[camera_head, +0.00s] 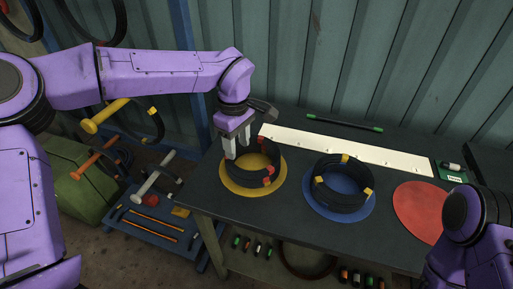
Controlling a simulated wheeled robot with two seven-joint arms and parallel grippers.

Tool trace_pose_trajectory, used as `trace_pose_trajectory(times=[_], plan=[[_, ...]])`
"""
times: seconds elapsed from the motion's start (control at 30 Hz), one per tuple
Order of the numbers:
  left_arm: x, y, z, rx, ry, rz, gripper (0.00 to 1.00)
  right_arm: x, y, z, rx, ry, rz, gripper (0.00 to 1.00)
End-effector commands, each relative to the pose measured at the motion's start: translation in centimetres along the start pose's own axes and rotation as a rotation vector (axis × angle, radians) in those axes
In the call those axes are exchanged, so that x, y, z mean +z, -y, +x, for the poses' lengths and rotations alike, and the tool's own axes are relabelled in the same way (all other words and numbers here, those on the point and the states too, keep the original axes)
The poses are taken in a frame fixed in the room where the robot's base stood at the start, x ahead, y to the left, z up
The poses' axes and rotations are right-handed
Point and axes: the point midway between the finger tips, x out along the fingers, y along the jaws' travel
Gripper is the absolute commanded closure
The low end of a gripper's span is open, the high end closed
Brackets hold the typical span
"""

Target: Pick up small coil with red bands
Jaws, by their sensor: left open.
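The small coil with red bands (247,178) is a black ring with red bands, lying on a yellow disc (237,190) at the left of the dark table. My left gripper (237,148) points down at the coil's back left side, with its fingers apart. Its fingertips overlap the coil's far rim in this view; I cannot tell whether they touch it. A second black coil with yellow bands (340,195) lies on a blue disc (325,203). My right arm shows at the lower right, with its gripper out of frame.
A red disc (418,210) lies bare on the table's right side. A white strip (345,151) and a green-tipped black rod (343,122) lie along the back, before the corrugated wall. A low blue platform (140,232) with tools stands left of the table.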

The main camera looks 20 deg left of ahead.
Motion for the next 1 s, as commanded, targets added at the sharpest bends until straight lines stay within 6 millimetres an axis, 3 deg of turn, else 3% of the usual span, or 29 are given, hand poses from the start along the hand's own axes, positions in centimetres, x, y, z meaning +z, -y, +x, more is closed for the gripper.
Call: trace_pose_trajectory(times=[0.1,0.33,0.5,0.8,0.93,0.97,1.0], plan=[[0.0,0.1,2.4,-0.005,0.0,0.001,0.51,-0.1,-0.1,-0.3,0.001,0.001,0.0,0.57],[-0.3,-0.1,5.2,-0.005,0.0,0.001,0.51,-0.4,-0.1,-1.0,0.001,0.001,0.0,0.57],[-0.6,-0.3,8.3,-0.004,-0.001,0.001,0.51,-0.7,-0.2,-1.7,0.001,0.001,0.0,0.57],[-0.6,-0.4,9.3,-0.001,0.0,0.0,0.51,-0.6,-0.2,-1.6,0.001,0.001,0.0,0.57],[-0.6,-0.4,9.3,-0.001,0.0,0.0,0.94,-0.6,-0.2,-1.6,0.001,0.001,0.0,0.57],[-0.6,-0.4,9.3,-0.001,0.0,0.0,1.0,-0.6,-0.2,-1.6,0.001,0.001,0.0,0.57],[-0.6,-0.4,9.2,-0.001,0.0,0.0,1.0,-0.6,-0.2,-1.6,0.001,0.001,0.0,0.57]])
